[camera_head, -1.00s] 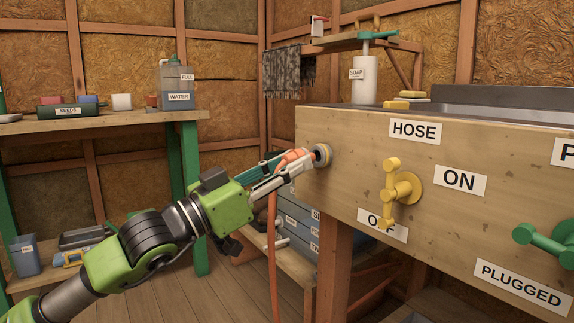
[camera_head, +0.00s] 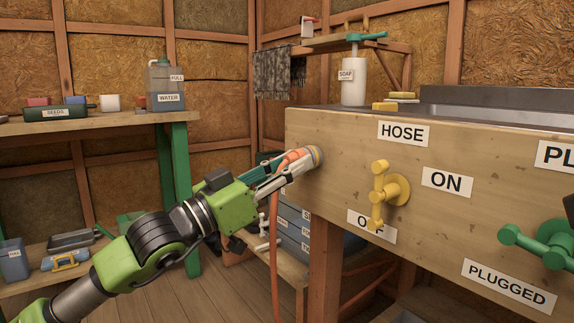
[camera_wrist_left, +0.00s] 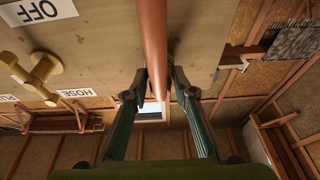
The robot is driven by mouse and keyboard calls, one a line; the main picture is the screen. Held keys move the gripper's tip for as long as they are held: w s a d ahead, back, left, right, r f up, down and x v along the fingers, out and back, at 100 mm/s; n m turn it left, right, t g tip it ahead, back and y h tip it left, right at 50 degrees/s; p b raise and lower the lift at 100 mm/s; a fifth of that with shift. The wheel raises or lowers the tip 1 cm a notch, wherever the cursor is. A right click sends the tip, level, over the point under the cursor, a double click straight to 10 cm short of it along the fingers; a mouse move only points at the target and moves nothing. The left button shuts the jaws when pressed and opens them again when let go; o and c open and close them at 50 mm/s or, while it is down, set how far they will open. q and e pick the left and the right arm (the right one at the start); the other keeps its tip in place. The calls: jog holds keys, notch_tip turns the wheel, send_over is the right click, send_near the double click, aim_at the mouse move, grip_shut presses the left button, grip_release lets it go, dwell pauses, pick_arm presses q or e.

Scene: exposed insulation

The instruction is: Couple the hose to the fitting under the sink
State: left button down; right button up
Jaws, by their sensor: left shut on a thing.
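My left gripper (camera_head: 296,163) is shut on the orange hose (camera_head: 274,235) near its upper end, at the left part of the wooden sink front. The hose end is at the round fitting (camera_head: 317,156), which is partly covered by the fingers. I cannot tell whether the two are joined. The hose hangs down from the gripper toward the floor. In the left wrist view the hose (camera_wrist_left: 154,35) runs between the two fingers of the left gripper (camera_wrist_left: 160,92). My right gripper is not clearly in view.
A yellow valve handle (camera_head: 381,190) sits right of the fitting, by the HOSE, ON and OFF labels. A green handle (camera_head: 540,241) is farther right. A shelf with a water jug (camera_head: 164,88) stands at left. A dark piece enters at the right edge.

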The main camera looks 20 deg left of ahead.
pick_arm(q)
jog(key=c, duration=1.6)
grip_release()
jog(key=shift+s+a+f, duration=0.1)
jog(key=shift+s+a, duration=0.05)
jog(key=shift+a, duration=0.05)
jog(key=shift+v, duration=5.7)
jog(key=shift+s, duration=0.1)
